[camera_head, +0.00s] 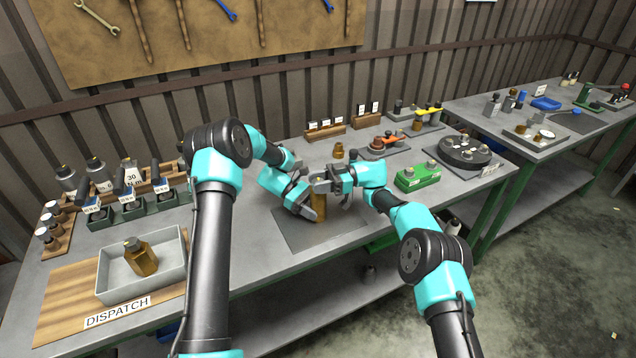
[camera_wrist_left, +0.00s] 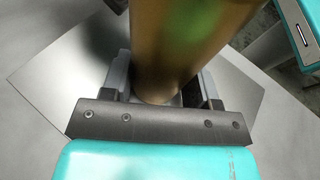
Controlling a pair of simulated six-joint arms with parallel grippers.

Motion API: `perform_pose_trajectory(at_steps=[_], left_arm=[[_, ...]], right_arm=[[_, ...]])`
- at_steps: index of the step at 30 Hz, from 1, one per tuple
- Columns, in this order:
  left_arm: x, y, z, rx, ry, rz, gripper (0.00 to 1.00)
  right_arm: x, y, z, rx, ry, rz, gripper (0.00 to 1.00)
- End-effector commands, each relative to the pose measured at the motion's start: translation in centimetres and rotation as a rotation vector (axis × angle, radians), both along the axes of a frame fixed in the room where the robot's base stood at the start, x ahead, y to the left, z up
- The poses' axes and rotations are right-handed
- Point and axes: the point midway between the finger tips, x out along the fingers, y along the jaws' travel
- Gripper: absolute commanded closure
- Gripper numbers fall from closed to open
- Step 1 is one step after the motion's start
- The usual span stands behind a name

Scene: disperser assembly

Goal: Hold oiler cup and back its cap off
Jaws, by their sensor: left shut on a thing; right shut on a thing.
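The oiler cup (camera_head: 319,206) is an amber-brown body standing upright over the grey mat (camera_head: 290,237) in the middle of the bench. My left gripper (camera_head: 311,211) is shut on the cup's body, low down and from the left. In the left wrist view the cup (camera_wrist_left: 185,45) rises large between the left jaws (camera_wrist_left: 165,88). My right gripper (camera_head: 325,183) is shut at the top of the cup, where the cap is. Its jaws hide the cap, so I cannot tell whether the cap is apart from the body.
A grey tray (camera_head: 113,283) with another amber cup (camera_head: 141,257) stands on the DISPATCH board at the front left. A small brown cup (camera_head: 338,152) stands behind my grippers. A green block (camera_head: 418,177) and a dark round fixture (camera_head: 466,152) are to the right.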

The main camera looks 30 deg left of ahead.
Motion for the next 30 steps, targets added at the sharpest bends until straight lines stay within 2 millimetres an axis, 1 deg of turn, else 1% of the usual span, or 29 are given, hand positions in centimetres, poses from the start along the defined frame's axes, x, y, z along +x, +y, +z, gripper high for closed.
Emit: perform_pose_trajectory(at_steps=[1,14,15,21,23,30], left_arm=[[-0.06,-0.08,-0.13,0.000,0.003,-0.002,0.85],[-0.03,0.03,-0.13,0.001,0.003,0.001,0.85],[-0.03,0.04,-0.13,0.001,0.004,0.002,0.85],[-0.02,0.08,-0.11,0.002,0.003,0.002,0.85],[-0.02,0.08,-0.11,0.002,0.003,0.002,0.85],[-0.03,0.07,-0.09,0.002,0.002,0.002,0.85]], right_arm=[[0.03,0.03,0.28,0.004,-0.005,0.004,0.83],[-0.02,-0.06,0.30,0.002,-0.003,0.013,0.83],[-0.02,-0.06,0.29,0.002,-0.003,0.013,0.59],[-0.04,-0.06,0.16,0.001,-0.002,0.013,0.40],[-0.03,-0.06,0.13,0.000,-0.001,0.012,0.34],[-0.02,-0.05,0.02,-0.001,-0.001,0.011,0.34]])
